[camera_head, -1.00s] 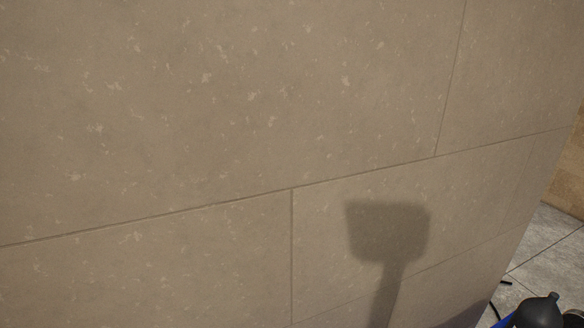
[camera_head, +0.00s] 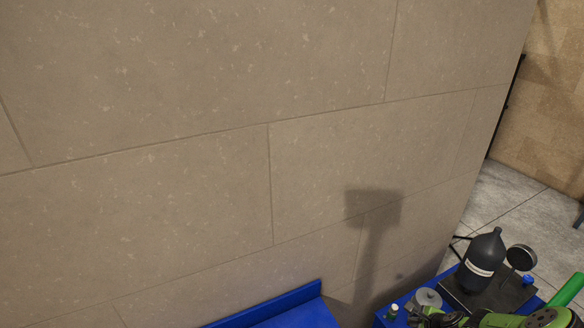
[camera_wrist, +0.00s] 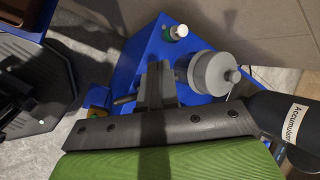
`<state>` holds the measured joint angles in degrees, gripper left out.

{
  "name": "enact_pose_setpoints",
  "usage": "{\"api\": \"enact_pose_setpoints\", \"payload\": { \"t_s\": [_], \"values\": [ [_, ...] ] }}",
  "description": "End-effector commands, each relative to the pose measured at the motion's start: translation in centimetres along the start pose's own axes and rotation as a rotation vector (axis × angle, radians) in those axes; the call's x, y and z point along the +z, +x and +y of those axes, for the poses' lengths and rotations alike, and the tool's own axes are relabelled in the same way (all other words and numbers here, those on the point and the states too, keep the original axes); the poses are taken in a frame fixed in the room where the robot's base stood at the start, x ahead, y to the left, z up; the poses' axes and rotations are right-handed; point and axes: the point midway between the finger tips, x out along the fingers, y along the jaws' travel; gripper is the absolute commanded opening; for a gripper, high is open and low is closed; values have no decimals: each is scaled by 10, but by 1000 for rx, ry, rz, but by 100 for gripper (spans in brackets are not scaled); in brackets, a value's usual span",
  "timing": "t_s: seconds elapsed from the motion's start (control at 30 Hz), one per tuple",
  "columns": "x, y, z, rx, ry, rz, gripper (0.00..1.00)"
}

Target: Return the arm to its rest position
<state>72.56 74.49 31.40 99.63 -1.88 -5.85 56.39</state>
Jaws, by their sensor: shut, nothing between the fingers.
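My gripper (camera_wrist: 157,72) shows in the wrist view, its grey fingers together beyond the dark bar and green body, with nothing between them. It is over a blue surface (camera_wrist: 150,48), beside a grey round part (camera_wrist: 205,72). In the head view part of my green arm shows at the bottom right corner; the fingertips cannot be made out there.
A black accumulator bottle (camera_head: 482,262) stands beside a round gauge (camera_head: 521,257) on the blue stand (camera_head: 385,318). A small green-and-white bottle (camera_wrist: 176,32) is close to my gripper. A stone-tiled wall (camera_head: 190,130) fills much of the head view. Another blue surface (camera_head: 290,312) lies below it.

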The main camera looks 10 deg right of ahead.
Motion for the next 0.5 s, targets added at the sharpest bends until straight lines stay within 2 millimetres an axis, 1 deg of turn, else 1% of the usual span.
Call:
{"api": "enact_pose_setpoints", "payload": {
  "t_s": [0.17, 0.27, 0.37, 0.47, 0.5],
  "values": [
    [30, -21, -15, 49, -206, 0, 0],
    [54, -38, -23, 83, -350, 0, 0],
    [83, -60, -30, 122, -523, 4, 0],
    [120, -92, -35, 169, -740, 13, 0],
    [138, -109, -36, 187, -841, 19, 0]
  ]
}}
